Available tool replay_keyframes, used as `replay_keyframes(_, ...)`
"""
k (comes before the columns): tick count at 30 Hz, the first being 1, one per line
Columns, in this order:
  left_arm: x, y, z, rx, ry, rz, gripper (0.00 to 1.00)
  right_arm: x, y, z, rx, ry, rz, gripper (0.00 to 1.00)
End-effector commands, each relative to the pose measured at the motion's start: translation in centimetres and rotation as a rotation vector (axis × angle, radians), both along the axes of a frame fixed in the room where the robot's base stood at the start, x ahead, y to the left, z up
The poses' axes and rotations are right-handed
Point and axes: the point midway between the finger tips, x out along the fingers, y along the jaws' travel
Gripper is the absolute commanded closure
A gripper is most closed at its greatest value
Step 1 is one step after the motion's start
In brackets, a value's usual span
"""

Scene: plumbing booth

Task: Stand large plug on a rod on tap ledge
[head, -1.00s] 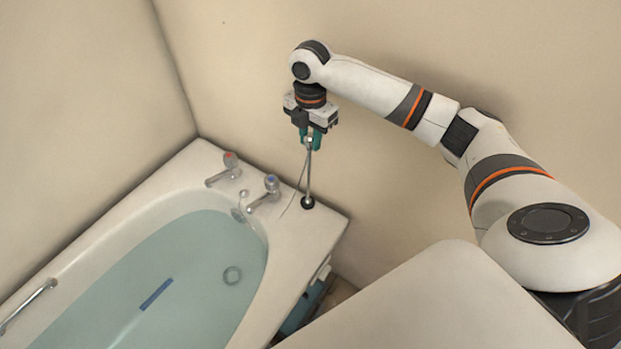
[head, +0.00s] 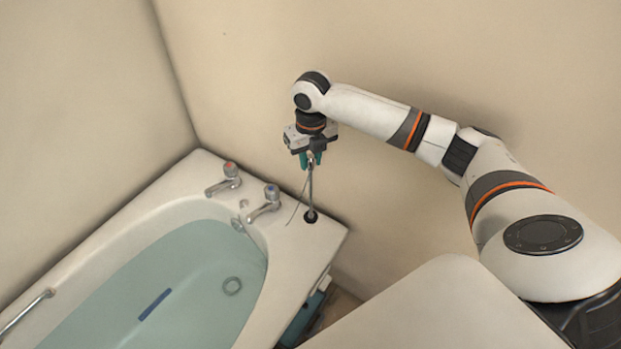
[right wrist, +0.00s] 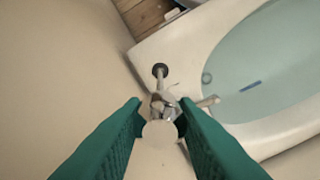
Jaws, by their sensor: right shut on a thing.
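The large plug (head: 310,216) is a black disc at the foot of a thin upright metal rod (head: 311,188). It is at the tap ledge (head: 325,232), right of the blue-topped tap; I cannot tell whether it touches. My right gripper (head: 311,161) is above it, its green fingers shut on the rod's top end. In the right wrist view the round rod top (right wrist: 160,132) sits between the fingertips, with the black plug (right wrist: 160,70) beyond it. My left gripper is not in view.
The red-topped tap (head: 230,172) and blue-topped tap (head: 271,192) stand left of the plug. The bath (head: 190,280) holds water, with a blue strip (head: 155,304) in it. Walls rise behind the ledge.

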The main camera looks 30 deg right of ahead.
Motion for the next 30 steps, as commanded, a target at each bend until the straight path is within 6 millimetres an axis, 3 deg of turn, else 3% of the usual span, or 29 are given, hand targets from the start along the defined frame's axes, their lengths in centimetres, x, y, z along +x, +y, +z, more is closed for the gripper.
replay_keyframes(13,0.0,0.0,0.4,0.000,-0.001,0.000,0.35,0.0,0.1,-5.8,0.001,0.000,-0.002,1.00)
replay_keyframes(26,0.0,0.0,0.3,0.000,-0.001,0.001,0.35,0.0,0.0,-6.5,0.000,0.000,-0.002,1.00)
replay_keyframes(27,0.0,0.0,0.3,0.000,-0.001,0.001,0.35,0.0,0.0,-6.6,0.000,0.000,-0.002,0.70)
replay_keyframes(30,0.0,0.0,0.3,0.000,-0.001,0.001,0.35,0.0,0.0,-6.5,0.000,0.000,-0.002,0.54)
